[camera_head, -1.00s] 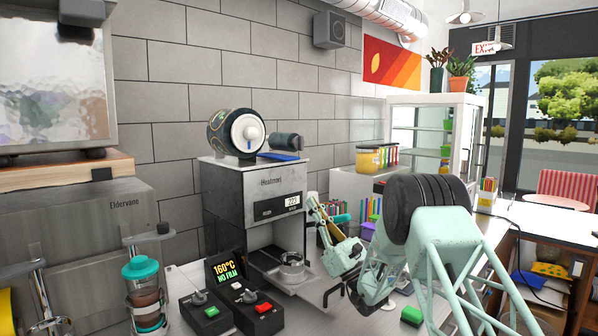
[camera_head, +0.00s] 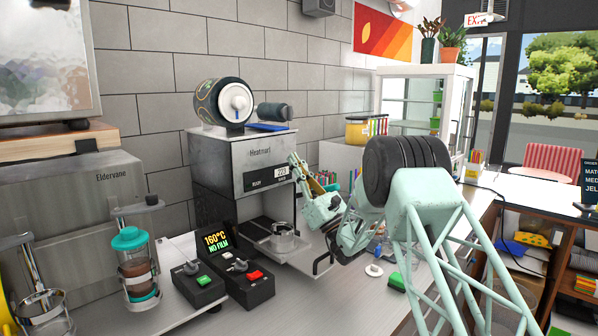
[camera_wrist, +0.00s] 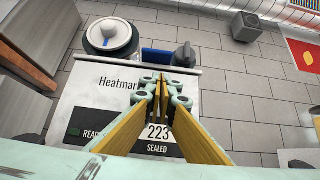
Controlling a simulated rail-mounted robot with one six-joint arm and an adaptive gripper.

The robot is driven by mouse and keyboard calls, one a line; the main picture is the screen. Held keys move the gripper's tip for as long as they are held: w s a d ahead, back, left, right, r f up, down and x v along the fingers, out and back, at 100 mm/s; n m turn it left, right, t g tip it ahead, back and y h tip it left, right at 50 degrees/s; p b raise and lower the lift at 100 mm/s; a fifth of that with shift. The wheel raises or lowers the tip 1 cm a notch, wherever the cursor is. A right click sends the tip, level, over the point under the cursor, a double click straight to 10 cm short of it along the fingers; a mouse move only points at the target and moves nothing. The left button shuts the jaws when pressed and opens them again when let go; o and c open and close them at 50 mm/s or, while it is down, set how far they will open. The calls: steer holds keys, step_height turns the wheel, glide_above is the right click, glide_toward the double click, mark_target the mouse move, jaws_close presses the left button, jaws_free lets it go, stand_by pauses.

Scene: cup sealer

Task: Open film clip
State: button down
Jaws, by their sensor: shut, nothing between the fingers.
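The cup sealer (camera_head: 218,160) is a metal box labelled Heatmarl or similar, with a film roll (camera_head: 208,103) and a smaller dark roller (camera_head: 274,111) on top. A flat blue part (camera_head: 268,127), perhaps the film clip, lies on the top beside the film roll; it also shows in the wrist view (camera_wrist: 158,57) beyond my fingers. My gripper (camera_head: 294,160) is shut and empty, its fingers pointing up by the sealer's right front, below the blue part. In the wrist view my fingertips (camera_wrist: 163,80) meet in front of the sealer's face and hide some of it.
A screen (camera_head: 216,240) reads 160°C NO FILM. Control boxes with green (camera_head: 203,281) and red (camera_head: 254,275) buttons stand before the sealer.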

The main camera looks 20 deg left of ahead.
steer(key=shift+w+a+r+b, duration=0.2)
steer(key=shift+a+r, duration=0.25)
steer(key=shift+r, duration=0.7)
steer(key=shift+w+a+r+b, duration=0.2)
steer(key=shift+a+r, duration=0.3)
steer(key=shift+r, duration=0.7)
steer(key=shift+w+a+r+b, duration=0.1)
steer(key=shift+w+a+r, duration=0.25)
steer(key=shift+r, duration=0.8)
steer(key=shift+s+a, duration=0.1)
steer(key=shift+n+g, duration=0.4)
